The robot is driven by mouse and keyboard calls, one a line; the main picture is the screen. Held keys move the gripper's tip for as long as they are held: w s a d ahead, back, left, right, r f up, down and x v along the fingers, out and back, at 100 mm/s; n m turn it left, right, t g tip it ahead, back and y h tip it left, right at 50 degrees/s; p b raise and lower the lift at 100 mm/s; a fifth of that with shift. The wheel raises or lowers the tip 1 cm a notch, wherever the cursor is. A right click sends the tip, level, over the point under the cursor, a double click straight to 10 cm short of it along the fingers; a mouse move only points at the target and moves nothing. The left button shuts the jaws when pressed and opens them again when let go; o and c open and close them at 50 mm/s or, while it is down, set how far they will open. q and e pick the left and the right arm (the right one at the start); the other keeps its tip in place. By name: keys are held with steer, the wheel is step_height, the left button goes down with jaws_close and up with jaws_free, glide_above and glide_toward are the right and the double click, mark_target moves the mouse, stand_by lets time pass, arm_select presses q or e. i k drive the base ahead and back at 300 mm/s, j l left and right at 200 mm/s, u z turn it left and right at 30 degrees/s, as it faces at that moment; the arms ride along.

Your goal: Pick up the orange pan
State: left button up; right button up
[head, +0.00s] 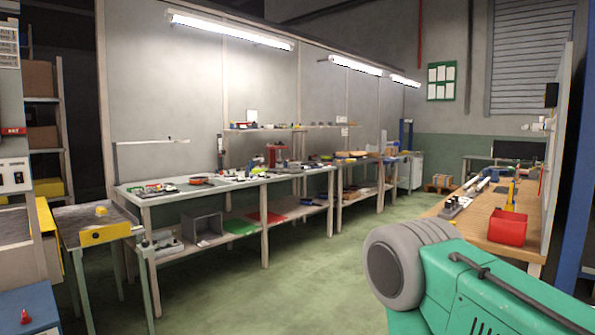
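A small, shallow round item with an orange rim and dark inside (201,181) lies on the long workbench at the left, near its front end. It looks like the orange pan, but it is far off and too small to be sure. Other items lie close around it on the bench top. Neither of my grippers is in the head view, so their state does not show.
The long workbench (290,178) runs along the left wall. A small table with a yellow part (105,235) stands in front of its near end. A green machine with a grey wheel (455,280) fills the lower right. Green floor (270,300) between is clear.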

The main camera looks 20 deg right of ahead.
mark_target(203, 182)
steer(key=i+l+z, duration=0.25)
steer(key=i, duration=0.35)
steer(key=i+l+z, duration=0.2)
steer(key=i, duration=2.3)
steer(key=i+l+u, duration=0.1)
steer(key=i+u, duration=0.4)
steer(key=i+l+u, duration=0.3)
steer(key=i+u, duration=0.2)
steer(key=i+l+u, duration=0.35)
steer(key=l+u, duration=0.15)
